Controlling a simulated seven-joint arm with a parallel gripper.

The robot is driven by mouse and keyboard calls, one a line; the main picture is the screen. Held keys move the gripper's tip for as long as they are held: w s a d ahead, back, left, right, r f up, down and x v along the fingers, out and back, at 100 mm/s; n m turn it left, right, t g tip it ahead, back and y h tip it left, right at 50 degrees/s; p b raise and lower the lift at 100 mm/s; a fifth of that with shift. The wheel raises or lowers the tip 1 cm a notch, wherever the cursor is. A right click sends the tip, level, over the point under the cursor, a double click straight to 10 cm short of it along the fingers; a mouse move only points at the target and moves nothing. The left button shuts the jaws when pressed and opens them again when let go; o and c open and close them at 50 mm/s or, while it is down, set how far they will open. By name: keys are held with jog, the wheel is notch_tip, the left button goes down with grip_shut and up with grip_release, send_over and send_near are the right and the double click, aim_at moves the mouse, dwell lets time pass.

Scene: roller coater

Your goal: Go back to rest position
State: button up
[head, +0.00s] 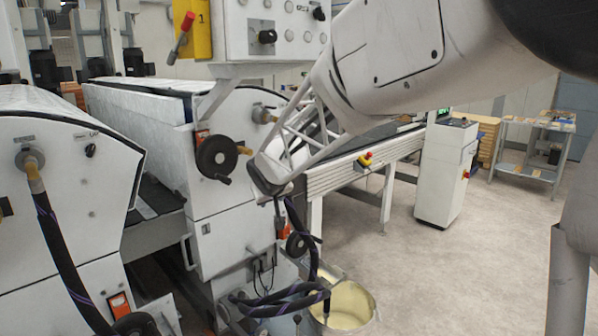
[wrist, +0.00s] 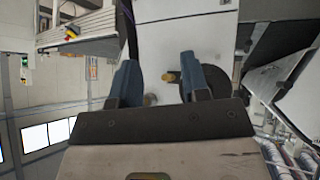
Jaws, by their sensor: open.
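My gripper (wrist: 160,88) shows in the wrist view with its two blue-grey fingers spread wide apart. Nothing is held between them. In the head view my pale arm reaches from the upper right down to the middle, in front of the white roller coater (head: 232,240). The arm's end is by the machine's side, just right of the black handwheel (head: 217,157); the fingers cannot be made out there. In the wrist view the handwheel (wrist: 215,80) lies beyond the right finger, and a small brass-coloured fitting (wrist: 170,77) shows between the fingers.
A dark hose (head: 310,240) hangs below my arm's end towards a metal bucket (head: 362,312) of pale-yellow liquid on the floor. A control panel (head: 275,28) hangs above. A conveyor (head: 345,168) and white cabinet (head: 443,175) stand right. The floor at right is largely open.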

jog(key=s+d+r+m+g+h, duration=0.1)
jog(key=s+d+m+g+h, duration=0.15)
jog(key=s+d, duration=1.75)
jog(key=s+d+f+m+g, duration=0.1)
jog(key=s+d+f, duration=0.1)
jog(key=s, duration=1)
jog(key=s+d+f+m+g, duration=0.2)
jog(key=s+d+f, duration=0.1)
jog(key=s, duration=1)
jog(key=shift+d+y, duration=0.35)
jog(key=shift+d, duration=0.3)
